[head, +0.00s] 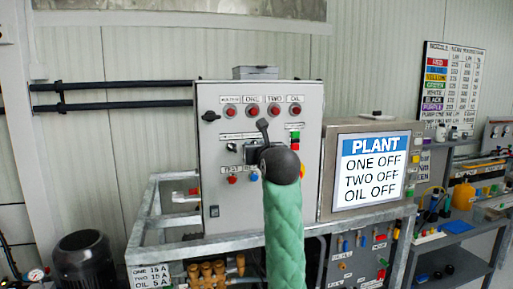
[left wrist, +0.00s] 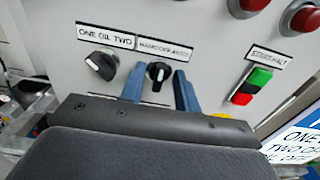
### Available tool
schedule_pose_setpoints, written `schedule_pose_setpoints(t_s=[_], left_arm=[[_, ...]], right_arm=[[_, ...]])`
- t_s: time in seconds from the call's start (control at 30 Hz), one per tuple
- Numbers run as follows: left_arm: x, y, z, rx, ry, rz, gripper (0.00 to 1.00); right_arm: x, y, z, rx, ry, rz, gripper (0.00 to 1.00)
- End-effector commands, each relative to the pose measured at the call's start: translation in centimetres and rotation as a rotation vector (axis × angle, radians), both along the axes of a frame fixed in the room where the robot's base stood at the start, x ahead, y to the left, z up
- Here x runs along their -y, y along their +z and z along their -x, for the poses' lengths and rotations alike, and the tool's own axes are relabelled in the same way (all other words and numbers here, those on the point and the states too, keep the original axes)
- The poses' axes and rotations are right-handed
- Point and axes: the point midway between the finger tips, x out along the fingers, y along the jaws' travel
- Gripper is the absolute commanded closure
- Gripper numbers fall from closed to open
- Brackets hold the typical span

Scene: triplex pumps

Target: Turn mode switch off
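The mode switch (left wrist: 158,72) is a black knob under a small label that seems to read hand, off, auto, though it is blurred. It shows in the left wrist view with a pale mark on its face. My left gripper (left wrist: 158,88) has its two blue fingers apart, one on each side of this knob, with a gap visible on both sides. In the head view the left gripper (head: 254,150) is at the panel front, partly behind its own green-sleeved arm, and the mode switch is hidden there. My right gripper is in neither view.
Another black knob (left wrist: 100,66), labelled ONE OIL TWO, sits left of the fingers. Green and red push buttons (left wrist: 251,86) are to the right. Red lamps (head: 253,110) line the grey cabinet (head: 220,190) top. A screen (head: 371,169) reads ONE OFF, TWO OFF, OIL OFF.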

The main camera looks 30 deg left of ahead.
Motion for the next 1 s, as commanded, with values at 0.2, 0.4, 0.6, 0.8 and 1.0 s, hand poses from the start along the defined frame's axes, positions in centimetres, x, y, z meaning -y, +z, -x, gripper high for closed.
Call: schedule_pose_setpoints(t_s=[0.2, 0.4, 0.6, 0.8, 1.0], left_arm=[[0.9, -0.1, 0.7, 0.001, -0.002, 0.0, 0.68], [2.8, -0.2, 2.3, 0.002, -0.002, 0.001, 0.68], [4.6, -0.3, 3.8, 0.002, -0.002, 0.001, 0.68], [5.8, -0.1, 4.9, 0.0, -0.001, 0.0, 0.68], [6.0, 0.0, 5.0, 0.0, 0.0, 0.0, 0.68]], right_arm=[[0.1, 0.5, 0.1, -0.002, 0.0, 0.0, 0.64], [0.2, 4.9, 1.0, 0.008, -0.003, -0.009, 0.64], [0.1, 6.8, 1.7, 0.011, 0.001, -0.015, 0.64], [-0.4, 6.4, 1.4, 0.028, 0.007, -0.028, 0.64], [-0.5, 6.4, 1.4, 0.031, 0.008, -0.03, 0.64]])
